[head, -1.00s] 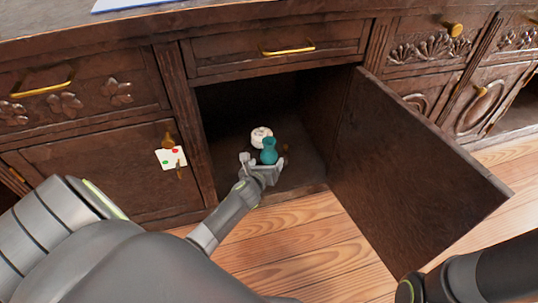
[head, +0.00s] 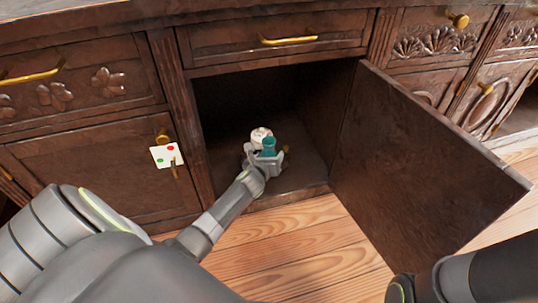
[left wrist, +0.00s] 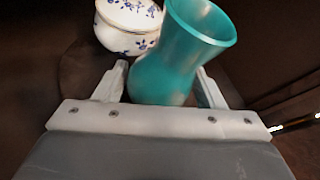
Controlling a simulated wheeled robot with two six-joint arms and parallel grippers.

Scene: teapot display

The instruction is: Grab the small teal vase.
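The small teal vase (head: 269,146) stands inside the open lower cabinet. My left gripper (head: 266,156) is at the vase, with a finger to either side of it. In the left wrist view the vase (left wrist: 180,60) rises between the two spread fingers (left wrist: 160,88) and appears tilted to the right. Its lower part is close to the fingers; I cannot tell whether they touch it. Its base is hidden behind the gripper's palm. My right gripper is not in view.
A white lidded pot with blue flowers (left wrist: 128,25) stands just behind the vase, also in the head view (head: 260,134). The open cabinet door (head: 420,160) is to the right. A white card with colored dots (head: 165,156) hangs on the left door.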

